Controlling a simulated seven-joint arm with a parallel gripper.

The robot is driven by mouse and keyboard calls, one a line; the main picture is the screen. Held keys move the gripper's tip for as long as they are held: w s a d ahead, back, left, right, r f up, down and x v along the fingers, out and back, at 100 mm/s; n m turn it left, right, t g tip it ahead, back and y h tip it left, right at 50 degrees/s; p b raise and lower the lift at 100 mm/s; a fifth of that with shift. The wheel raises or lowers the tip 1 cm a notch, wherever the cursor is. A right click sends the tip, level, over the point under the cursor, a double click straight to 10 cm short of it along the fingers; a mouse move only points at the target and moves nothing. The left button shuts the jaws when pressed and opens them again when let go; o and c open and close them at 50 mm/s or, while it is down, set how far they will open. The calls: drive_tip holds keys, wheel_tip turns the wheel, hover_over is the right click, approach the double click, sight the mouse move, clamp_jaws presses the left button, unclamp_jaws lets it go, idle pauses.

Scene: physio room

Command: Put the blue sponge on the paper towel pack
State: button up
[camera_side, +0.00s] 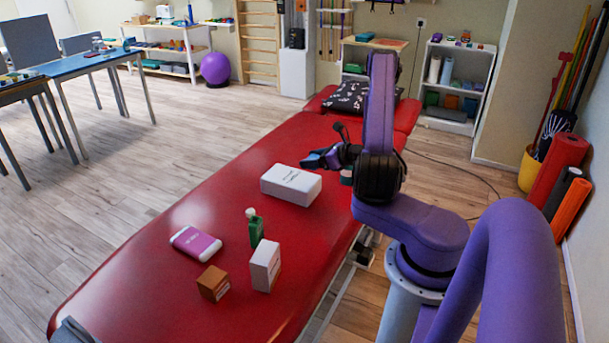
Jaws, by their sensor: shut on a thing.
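My gripper (328,157) is at the end of my purple arm, over the far side of the red treatment table. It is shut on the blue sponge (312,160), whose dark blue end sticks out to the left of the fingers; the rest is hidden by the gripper. A white pack with rounded edges and small dark print (291,186), which looks like the paper towel pack, lies flat on the table just below and left of the gripper. Its top is bare. The sponge appears above its far edge; the exact height gap is hard to tell.
Nearer on the red table (150,300) are a purple-and-white pack (195,243), a green bottle (256,229), a brown box (213,283) and a white box (265,266). A dark patterned cushion (348,97) lies at the far end. The table's left side is clear.

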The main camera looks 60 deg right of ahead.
hover_over(306, 180)
drive_tip(key=f, duration=0.6)
drive_tip(key=shift+s+a+f, duration=0.1)
drive_tip(key=shift+s+a, duration=0.05)
drive_tip(key=shift+a, duration=0.1)
drive_tip(key=shift+d+f, duration=0.1)
drive_tip(key=shift+f, duration=1.6)
drive_tip(key=o, duration=1)
drive_tip(key=shift+f, duration=0.1)
